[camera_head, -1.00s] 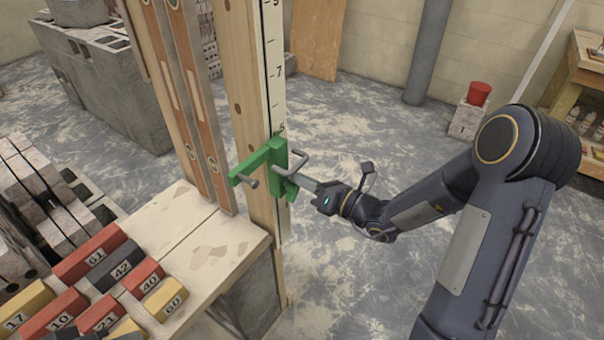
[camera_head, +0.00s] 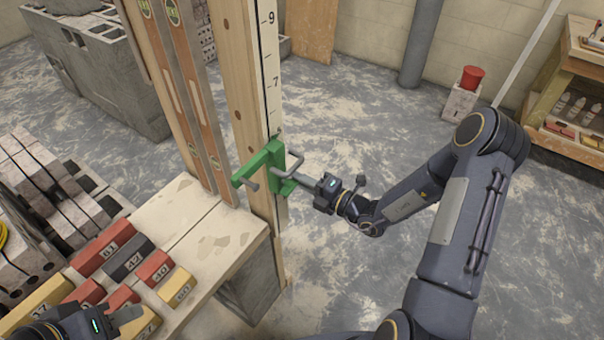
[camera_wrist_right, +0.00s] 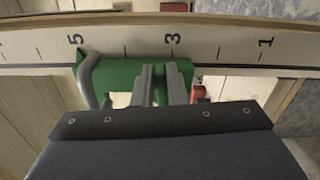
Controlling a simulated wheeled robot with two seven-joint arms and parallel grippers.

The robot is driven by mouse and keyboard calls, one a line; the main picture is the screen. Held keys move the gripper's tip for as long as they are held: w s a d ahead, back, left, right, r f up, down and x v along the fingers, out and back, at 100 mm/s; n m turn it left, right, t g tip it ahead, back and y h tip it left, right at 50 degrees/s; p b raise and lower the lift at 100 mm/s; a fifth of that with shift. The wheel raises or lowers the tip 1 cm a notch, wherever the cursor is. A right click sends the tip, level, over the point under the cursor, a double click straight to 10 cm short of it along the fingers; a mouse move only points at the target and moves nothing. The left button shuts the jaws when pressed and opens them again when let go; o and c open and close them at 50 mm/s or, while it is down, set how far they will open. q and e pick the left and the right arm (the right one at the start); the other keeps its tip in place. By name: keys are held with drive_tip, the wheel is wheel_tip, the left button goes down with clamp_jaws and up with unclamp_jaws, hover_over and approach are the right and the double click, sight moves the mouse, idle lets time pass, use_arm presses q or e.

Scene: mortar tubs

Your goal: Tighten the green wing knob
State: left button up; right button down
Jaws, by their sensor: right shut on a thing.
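My right gripper (camera_head: 297,180) reaches the clamp from the right. In the right wrist view its fingers (camera_wrist_right: 162,78) stand close together over green, shut on the green wing knob, which they mostly hide. My left gripper (camera_head: 128,315) is at the bottom left above the bricks, partly cut off; its jaw opening is unclear.
Numbered red, grey and yellow bricks (camera_head: 126,261) lie on the pale bench top (camera_head: 205,225) left of the post. Two spirit levels (camera_head: 190,100) stand against the post. A red bucket (camera_head: 471,78) and a shelf (camera_head: 570,80) are at the back right. Open floor lies between.

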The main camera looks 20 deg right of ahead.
drive_tip(key=shift+m+p, duration=0.35)
drive_tip(key=shift+m, duration=0.25)
drive_tip(key=shift+f, duration=0.15)
drive_tip(key=c, duration=1.5)
unclamp_jaws()
drive_tip(key=shift+o, duration=0.2)
drive_tip(key=v, duration=0.7)
drive_tip(key=shift+s+d+b, duration=0.25)
drive_tip(key=shift+s+b, duration=0.1)
